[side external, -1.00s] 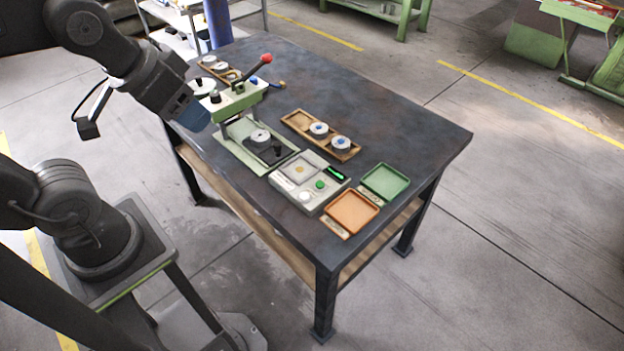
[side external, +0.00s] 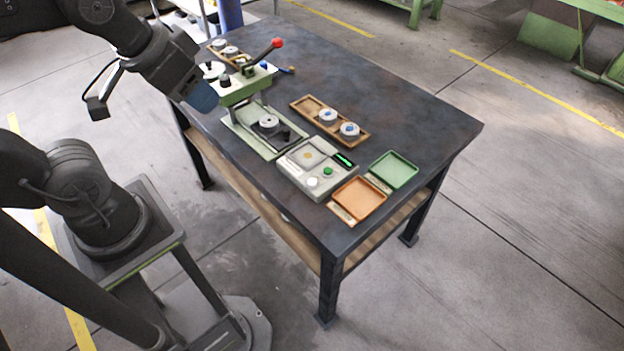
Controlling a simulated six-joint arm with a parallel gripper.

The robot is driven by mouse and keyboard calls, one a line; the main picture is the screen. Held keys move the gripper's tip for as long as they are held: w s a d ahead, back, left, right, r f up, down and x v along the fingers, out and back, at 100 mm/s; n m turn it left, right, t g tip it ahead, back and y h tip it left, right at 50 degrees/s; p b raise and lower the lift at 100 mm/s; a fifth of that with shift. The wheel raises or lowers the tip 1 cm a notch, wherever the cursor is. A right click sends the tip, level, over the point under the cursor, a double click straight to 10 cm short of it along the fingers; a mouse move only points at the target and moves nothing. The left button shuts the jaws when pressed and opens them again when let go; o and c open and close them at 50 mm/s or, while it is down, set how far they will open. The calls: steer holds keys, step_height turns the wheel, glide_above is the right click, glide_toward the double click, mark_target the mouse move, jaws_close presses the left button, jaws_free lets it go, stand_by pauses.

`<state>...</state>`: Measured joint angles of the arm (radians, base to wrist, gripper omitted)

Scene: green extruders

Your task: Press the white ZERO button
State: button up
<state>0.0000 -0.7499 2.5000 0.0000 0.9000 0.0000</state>
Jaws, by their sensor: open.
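The white button (side external: 313,182) is a small round cap at the front corner of the pale control box (side external: 300,168) on the dark table. A green button (side external: 327,171) sits beside it on the same box. A small dark display with green marks (side external: 344,159) is at the box's right edge. My gripper (side external: 203,98) is a blue-grey end on my dark arm, open, at the table's left side near the press. It is well apart from the white button. Its fingers are small and hard to make out.
A wooden tray (side external: 313,105) holds white round parts. An orange tray (side external: 359,199) and a green tray (side external: 394,168) lie right of the box. The table's right part is clear.

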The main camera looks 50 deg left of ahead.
jaws_close()
stand_by(1.4)
